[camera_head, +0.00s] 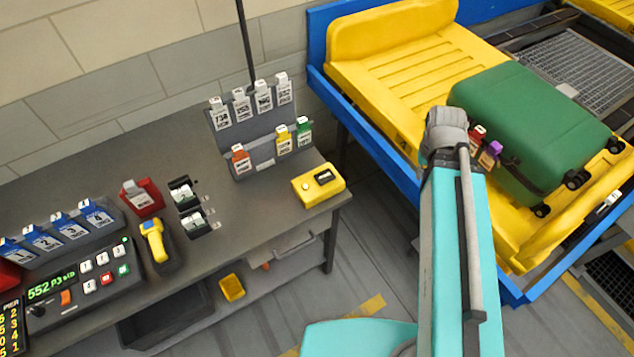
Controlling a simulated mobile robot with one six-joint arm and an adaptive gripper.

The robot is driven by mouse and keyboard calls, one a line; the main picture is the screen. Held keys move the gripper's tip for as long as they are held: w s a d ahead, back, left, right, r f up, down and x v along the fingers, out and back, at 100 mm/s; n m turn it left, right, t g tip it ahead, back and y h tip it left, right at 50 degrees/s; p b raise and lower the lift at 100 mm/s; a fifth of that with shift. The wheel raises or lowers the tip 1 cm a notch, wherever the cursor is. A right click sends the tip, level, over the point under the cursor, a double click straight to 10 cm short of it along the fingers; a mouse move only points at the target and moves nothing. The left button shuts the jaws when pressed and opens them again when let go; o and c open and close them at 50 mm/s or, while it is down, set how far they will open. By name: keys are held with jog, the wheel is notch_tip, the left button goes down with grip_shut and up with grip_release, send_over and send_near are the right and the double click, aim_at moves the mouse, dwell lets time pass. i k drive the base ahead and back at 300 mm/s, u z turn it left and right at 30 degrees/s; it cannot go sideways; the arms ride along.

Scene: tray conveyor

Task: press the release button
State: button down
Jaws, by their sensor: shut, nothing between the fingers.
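A dark control console (85,280) stands at the left end of the grey bench, with a lit green display. It carries several white keys, a red key (106,278), a green key (123,269), an orange switch (66,298) and a dark knob. A yellow box (318,186) with a small round pale button (306,187) and a dark window sits at the bench's right end. No readable label shows which button is the release button. My teal arm rises at the lower right, in front of the tray; my gripper does not show.
A green suitcase (530,120) with tags lies in a yellow tray (385,60) on the blue-framed conveyor (320,40). The bench (95,175) holds a tag rack (245,140), a yellow scanner (155,240), a red box (141,196) and blue numbered tags (72,225). Floor shows between bench and conveyor.

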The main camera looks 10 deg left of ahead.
aim_at(326, 176)
jog(key=k, duration=1.6)
jog(key=u, duration=1.25)
jog(key=i, duration=1.05)
